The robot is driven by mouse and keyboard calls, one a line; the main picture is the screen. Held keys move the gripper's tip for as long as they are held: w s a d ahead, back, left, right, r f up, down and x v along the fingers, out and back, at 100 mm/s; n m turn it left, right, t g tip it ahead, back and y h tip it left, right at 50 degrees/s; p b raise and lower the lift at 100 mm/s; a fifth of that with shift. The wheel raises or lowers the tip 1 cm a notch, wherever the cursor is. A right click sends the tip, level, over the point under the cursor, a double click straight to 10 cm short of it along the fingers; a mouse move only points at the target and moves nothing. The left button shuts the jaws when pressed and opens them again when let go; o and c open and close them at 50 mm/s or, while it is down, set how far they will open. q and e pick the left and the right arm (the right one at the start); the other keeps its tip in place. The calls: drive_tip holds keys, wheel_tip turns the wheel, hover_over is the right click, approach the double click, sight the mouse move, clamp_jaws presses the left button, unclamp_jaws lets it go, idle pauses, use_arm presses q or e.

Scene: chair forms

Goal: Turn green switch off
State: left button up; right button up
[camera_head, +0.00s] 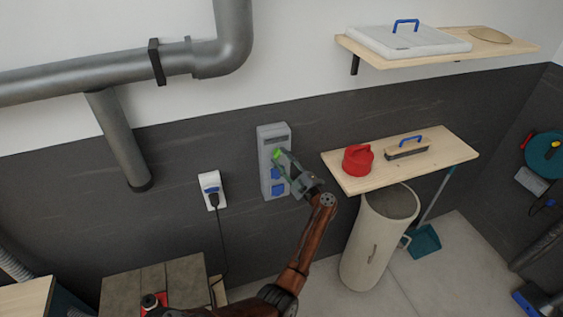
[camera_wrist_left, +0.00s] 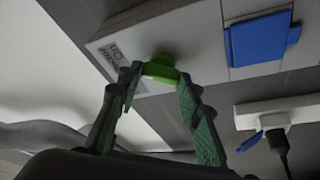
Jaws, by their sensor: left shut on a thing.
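The green switch (camera_head: 276,154) sits on the upper part of a grey wall-mounted box (camera_head: 272,131). My left gripper (camera_head: 281,160) reaches the box from the lower right, with its fingertips at the switch. In the left wrist view, the green switch (camera_wrist_left: 160,67) is between the two fingers of my left gripper (camera_wrist_left: 158,76), which is shut on it. A label reading "ON" upside down shows beside the switch there. The fingers partly hide the switch, so its exact position is hard to tell. My right gripper is not in view.
Blue socket covers (camera_head: 278,188) are lower on the box. A white wall outlet (camera_head: 210,183) with a black plug and hanging cord is to its left. A wooden shelf (camera_head: 450,158) with a red container (camera_head: 357,160) and a brush is to the right, above a tall bin (camera_head: 372,243).

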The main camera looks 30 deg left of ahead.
use_arm(q)
drive_tip(key=n+g, duration=0.1)
drive_tip(key=n, duration=0.3)
drive_tip(key=shift+h, duration=0.3)
drive_tip(key=shift+r+n+g+h, duration=0.1)
drive_tip(key=shift+n+g+h, duration=0.5)
drive_tip(key=shift+n, duration=1.2)
drive_tip(key=o, duration=1.2)
drive_tip(key=shift+c, duration=0.2)
drive_tip(key=shift+r, duration=0.1)
